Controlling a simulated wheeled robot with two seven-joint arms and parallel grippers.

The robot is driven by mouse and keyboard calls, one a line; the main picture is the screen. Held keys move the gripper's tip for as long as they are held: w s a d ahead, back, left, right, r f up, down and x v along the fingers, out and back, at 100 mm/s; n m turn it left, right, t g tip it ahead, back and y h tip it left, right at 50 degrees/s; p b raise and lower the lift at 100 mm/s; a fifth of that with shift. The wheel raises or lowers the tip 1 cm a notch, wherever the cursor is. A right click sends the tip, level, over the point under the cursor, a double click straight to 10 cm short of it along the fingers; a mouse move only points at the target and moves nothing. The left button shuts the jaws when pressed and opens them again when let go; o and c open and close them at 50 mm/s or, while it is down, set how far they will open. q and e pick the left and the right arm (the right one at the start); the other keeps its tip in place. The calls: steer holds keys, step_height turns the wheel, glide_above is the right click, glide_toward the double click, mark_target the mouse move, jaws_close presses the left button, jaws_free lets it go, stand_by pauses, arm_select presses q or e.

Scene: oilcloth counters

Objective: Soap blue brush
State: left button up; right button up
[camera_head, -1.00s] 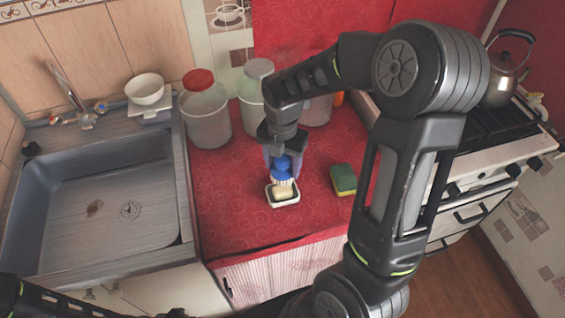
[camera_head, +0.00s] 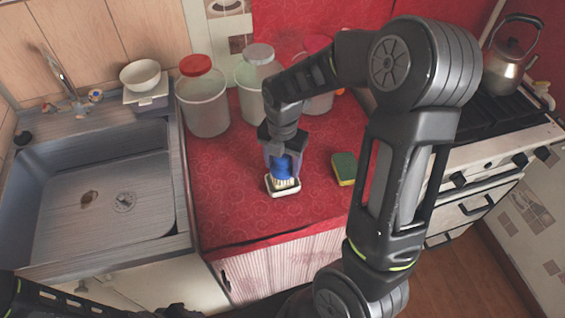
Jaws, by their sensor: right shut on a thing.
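The blue brush (camera_head: 282,170) is upright with its pale bristles down, over the small white soap dish (camera_head: 284,193) on the red counter. My right gripper (camera_head: 283,160) is shut on the blue brush from above. The bristles are at the soap in the dish, which they now mostly hide; I cannot tell how firmly they touch. My left arm shows only as a dark link at the bottom left, and its gripper is out of the picture.
A green and yellow sponge (camera_head: 344,168) lies right of the dish. A red-lidded jar (camera_head: 203,97) and other jars stand behind. The sink (camera_head: 100,200) with a white bowl (camera_head: 141,75) is left; the stove (camera_head: 490,150) with a kettle (camera_head: 508,62) is right. The counter's front left is clear.

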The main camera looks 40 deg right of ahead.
steer(key=shift+s+f+b, duration=0.1)
steer(key=shift+f+b, duration=0.3)
steer(key=shift+f, duration=0.2)
stand_by(1.8)
steer(key=shift+r+p, duration=2.85)
steer(key=shift+r, duration=0.75)
